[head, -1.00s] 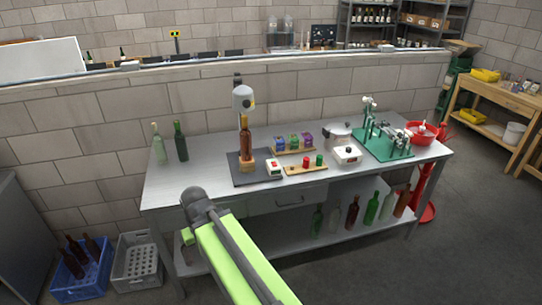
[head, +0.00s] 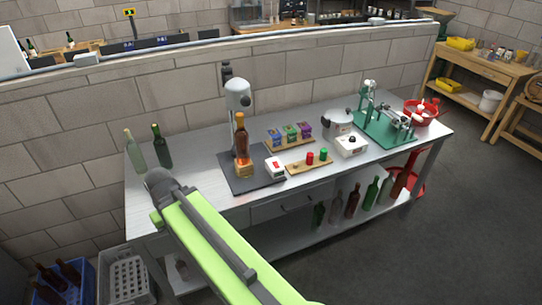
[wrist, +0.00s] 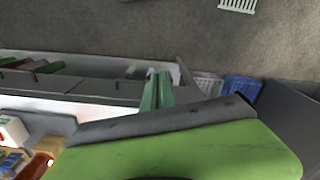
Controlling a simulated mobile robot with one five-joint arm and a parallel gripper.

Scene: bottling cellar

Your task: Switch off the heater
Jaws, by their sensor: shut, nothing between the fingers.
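A grey heater-like unit (head: 238,95) with a rounded head stands over a dark plate (head: 226,184) on the metal bench. An amber bottle (head: 240,140) stands under it on a small block (head: 244,171) with an orange glow. In front is a white box with a red switch (head: 275,168), which also shows in the wrist view (wrist: 12,130). Another white box with a black knob (head: 351,146) sits by a lidded pot (head: 338,123). I cannot tell which box controls the heater.
Two green bottles stand at the bench's left end, one of them here (head: 161,148). A wooden tray (head: 303,168) holds red and green pieces. A green machine (head: 383,126) and red bowl (head: 421,112) stand right. Crates (head: 128,278) lie on the floor left.

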